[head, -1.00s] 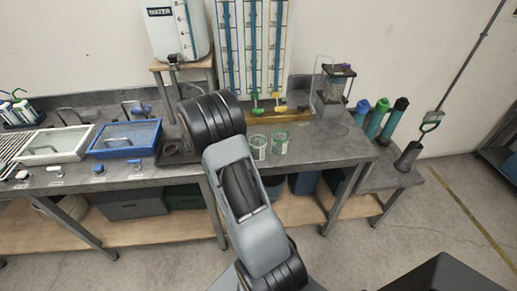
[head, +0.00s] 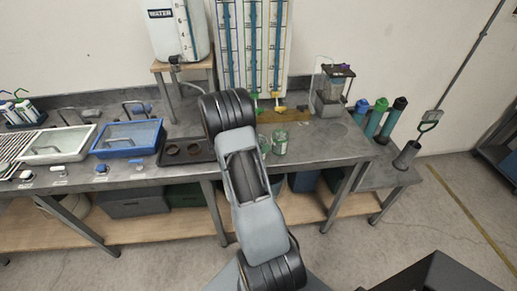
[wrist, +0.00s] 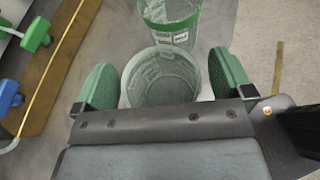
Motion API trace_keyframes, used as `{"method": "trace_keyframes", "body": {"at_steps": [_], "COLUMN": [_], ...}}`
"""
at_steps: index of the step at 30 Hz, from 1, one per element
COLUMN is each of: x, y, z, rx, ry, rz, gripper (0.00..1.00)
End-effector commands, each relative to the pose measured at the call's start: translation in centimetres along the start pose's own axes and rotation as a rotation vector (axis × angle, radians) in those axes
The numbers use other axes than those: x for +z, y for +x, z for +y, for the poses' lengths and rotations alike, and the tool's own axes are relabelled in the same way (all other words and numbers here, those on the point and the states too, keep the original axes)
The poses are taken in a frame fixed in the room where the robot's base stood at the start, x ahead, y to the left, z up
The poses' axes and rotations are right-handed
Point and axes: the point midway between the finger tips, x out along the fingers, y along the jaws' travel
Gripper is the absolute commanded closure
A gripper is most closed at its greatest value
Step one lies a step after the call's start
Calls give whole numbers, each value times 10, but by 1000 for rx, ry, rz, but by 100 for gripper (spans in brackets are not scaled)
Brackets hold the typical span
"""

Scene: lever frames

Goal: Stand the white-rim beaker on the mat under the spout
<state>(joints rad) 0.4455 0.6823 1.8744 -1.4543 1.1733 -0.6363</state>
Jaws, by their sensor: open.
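In the wrist view, a clear beaker with a pale, whitish rim (wrist: 160,78) stands between the two green fingers of my gripper (wrist: 160,64). The gripper is open, with a finger on either side of it; I cannot tell whether either touches. A green-rim beaker (wrist: 172,22) stands right beside it, beyond the fingertips. In the head view, the green-rim beaker (head: 280,142) shows on the bench, and the white-rim beaker (head: 263,143) is partly covered by my arm. My gripper is hidden there. A dark flat mat or tray with round marks (head: 186,151) lies below the water tank's spout (head: 174,68).
The water tank (head: 178,30) stands on a wooden stand. A blue-rimmed basin (head: 127,138) is left of the dark mat. A wooden strip with coloured valves (head: 285,115) runs behind the beakers. Bare bench (head: 325,140) lies right of them.

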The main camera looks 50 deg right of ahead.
Motion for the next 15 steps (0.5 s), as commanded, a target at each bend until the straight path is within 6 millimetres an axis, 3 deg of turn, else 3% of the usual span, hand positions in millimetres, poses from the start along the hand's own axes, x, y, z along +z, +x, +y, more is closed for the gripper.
{"method": "trace_keyframes", "body": {"at_steps": [3, 15], "x": [0, 0], "y": [0, 0], "z": [0, 0], "rx": [0, 1], "ry": [0, 0], "rz": [0, 0], "gripper": [3, 42]}}
